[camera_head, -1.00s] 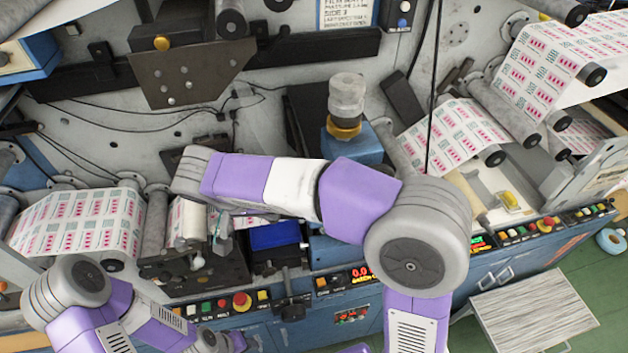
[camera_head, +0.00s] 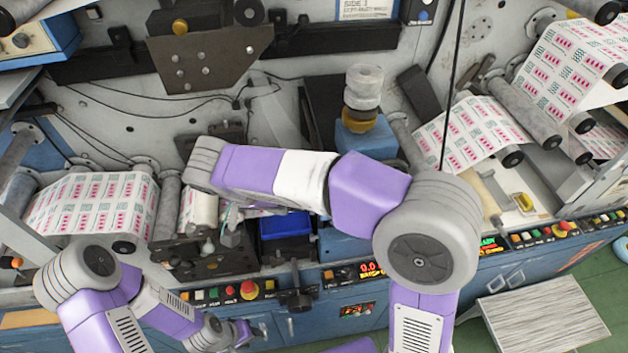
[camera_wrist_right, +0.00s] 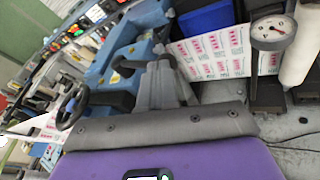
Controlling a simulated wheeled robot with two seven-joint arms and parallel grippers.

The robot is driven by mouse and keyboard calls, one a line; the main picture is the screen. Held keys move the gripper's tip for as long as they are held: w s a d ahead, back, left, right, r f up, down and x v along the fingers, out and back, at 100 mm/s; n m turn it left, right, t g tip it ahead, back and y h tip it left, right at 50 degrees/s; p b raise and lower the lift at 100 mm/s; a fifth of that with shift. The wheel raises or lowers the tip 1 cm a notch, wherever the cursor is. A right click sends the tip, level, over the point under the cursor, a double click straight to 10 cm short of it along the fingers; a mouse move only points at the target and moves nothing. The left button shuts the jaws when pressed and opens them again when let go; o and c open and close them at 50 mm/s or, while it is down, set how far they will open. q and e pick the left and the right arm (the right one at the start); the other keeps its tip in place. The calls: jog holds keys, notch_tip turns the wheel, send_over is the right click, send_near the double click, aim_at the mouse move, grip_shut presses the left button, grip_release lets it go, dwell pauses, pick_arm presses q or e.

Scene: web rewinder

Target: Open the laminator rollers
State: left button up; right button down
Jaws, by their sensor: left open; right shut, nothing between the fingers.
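The laminator unit seems to be the dark block (camera_head: 215,260) with a pale roller (camera_head: 198,207) above it, left of centre. I cannot tell whether its rollers are apart. In the right wrist view my right gripper (camera_wrist_right: 160,82) is shut and empty, near the printed web (camera_wrist_right: 215,55) and a round pressure gauge (camera_wrist_right: 272,32). A white roll (camera_wrist_right: 300,55) stands beside the gauge. My left gripper (camera_head: 242,335) is open and low, in front of the control panel.
A button panel with a red emergency knob (camera_head: 249,290) runs along the machine's front. A black knob unit (camera_head: 294,293) juts out beside it. A blue tray (camera_head: 285,224) lies right of the laminator. A grey slatted platform (camera_head: 540,310) stands at the lower right.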

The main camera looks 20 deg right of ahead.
jog(key=d+p+v, duration=0.1)
jog(key=p+v, duration=0.1)
jog(key=v, duration=1.1)
jog(key=shift+s+r, duration=0.3)
jog(key=shift+s, duration=0.05)
jog(key=shift+w, duration=0.1)
